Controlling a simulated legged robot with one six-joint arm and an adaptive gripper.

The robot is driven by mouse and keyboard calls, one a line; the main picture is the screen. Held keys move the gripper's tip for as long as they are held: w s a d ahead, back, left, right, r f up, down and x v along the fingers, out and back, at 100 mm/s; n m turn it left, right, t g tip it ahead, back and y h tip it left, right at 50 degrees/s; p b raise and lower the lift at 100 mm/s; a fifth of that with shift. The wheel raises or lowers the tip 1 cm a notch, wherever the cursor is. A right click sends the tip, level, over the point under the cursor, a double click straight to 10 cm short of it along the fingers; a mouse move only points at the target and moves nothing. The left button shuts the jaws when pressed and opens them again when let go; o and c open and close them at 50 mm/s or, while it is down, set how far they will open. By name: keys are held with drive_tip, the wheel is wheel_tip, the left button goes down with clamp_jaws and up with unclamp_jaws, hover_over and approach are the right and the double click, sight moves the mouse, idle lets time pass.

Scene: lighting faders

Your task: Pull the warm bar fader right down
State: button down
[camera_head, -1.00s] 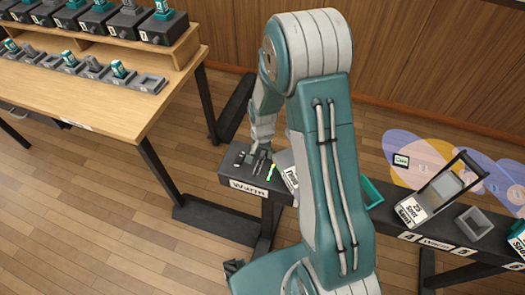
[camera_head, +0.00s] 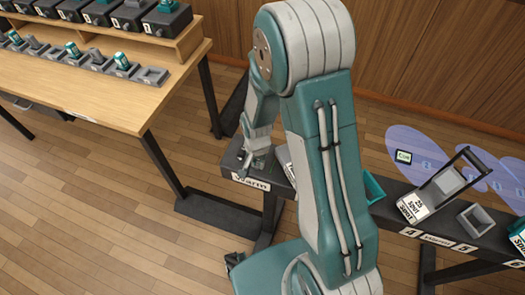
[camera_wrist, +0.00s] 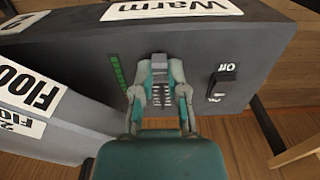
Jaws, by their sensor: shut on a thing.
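The warm bar fader has a small grey cap (camera_wrist: 159,61) between my gripper's fingertips in the wrist view. The cap sits at the Warm-label end of its marked slot (camera_wrist: 161,97). My gripper (camera_wrist: 160,70) is shut on the cap. In the head view my gripper (camera_head: 258,162) is down at the dark Warm box, and the fader is hidden behind it. The white Warm label (camera_wrist: 172,8) lies just beyond the slot; it also shows in the head view (camera_head: 251,182). A dark green level strip (camera_wrist: 118,74) lies beside the slot.
A black switch marked Off (camera_wrist: 222,84) sits right of the slot in the wrist view. A neighbouring box labelled Flood (camera_wrist: 32,97) stands close on the left. A wooden table (camera_head: 115,95) with lamp units is at left. Numbered holders (camera_head: 477,222) stand at right.

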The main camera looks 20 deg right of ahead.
sight(256, 166)
drive_tip(key=shift+s+a, duration=0.1)
drive_tip(key=shift+s, duration=0.1)
drive_tip(key=c, duration=0.7)
unclamp_jaws()
drive_tip(key=shift+o, duration=0.2)
drive_tip(key=shift+a, duration=0.25)
drive_tip(key=shift+d+r, duration=0.15)
drive_tip(key=shift+r, duration=0.25)
wheel_tip(256, 166, up, 11)
drive_tip(key=shift+a, duration=0.2)
